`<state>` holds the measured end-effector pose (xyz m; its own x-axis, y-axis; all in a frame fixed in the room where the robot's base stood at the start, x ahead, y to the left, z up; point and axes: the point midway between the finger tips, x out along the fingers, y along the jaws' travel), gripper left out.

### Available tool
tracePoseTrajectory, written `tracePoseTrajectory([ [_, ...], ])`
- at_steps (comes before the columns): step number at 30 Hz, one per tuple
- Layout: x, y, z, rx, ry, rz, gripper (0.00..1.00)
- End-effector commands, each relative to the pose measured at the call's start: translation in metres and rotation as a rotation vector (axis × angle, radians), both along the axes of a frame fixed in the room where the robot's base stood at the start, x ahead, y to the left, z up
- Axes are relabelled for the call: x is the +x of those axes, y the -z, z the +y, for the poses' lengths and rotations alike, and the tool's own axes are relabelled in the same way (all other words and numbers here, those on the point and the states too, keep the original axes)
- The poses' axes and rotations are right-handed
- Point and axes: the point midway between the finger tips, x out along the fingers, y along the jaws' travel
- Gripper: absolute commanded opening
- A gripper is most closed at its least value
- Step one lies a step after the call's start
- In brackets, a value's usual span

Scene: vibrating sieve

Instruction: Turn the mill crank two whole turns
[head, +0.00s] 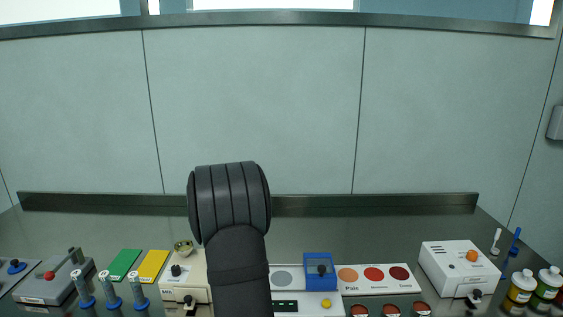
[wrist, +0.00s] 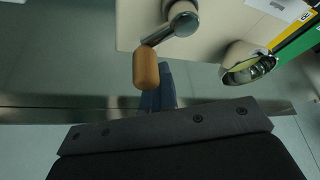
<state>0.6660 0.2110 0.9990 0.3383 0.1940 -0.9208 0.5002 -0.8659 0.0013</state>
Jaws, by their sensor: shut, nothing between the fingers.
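The mill is a cream box (head: 169,284) left of my arm in the head view, partly hidden by the arm. Its cream body (wrist: 135,25) fills the top of the wrist view. The crank there has a metal arm (wrist: 158,37) running from a round hub (wrist: 183,20) to a brown wooden handle (wrist: 146,70). A shiny metal cup (wrist: 248,64) sits on the mill to the right. My gripper (wrist: 164,72) shows as dark blue fingers just beside and partly behind the handle. It is shut and empty; contact with the handle cannot be told. The head view hides the gripper.
Green (head: 124,264) and yellow (head: 153,265) cards and blue-based tubes (head: 107,289) stand left of the mill. A blue holder (head: 319,272) and a colour chart (head: 361,274) lie to the right. A white box (head: 452,262) and bottles (head: 520,287) stand farther right. The bench behind is clear.

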Motion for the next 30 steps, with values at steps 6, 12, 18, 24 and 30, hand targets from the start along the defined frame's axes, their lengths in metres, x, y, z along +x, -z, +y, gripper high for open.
tracePoseTrajectory([
  [6,-0.010,-0.002,-0.007,0.001,0.001,0.002,0.00],
  [12,-0.021,-0.004,-0.013,0.001,0.001,0.001,0.00],
  [18,-0.031,-0.006,-0.019,0.001,0.001,0.001,0.00],
  [24,-0.030,-0.006,-0.019,0.001,0.001,0.002,0.35],
  [30,-0.030,-0.006,-0.018,0.000,0.000,0.001,0.44],
])
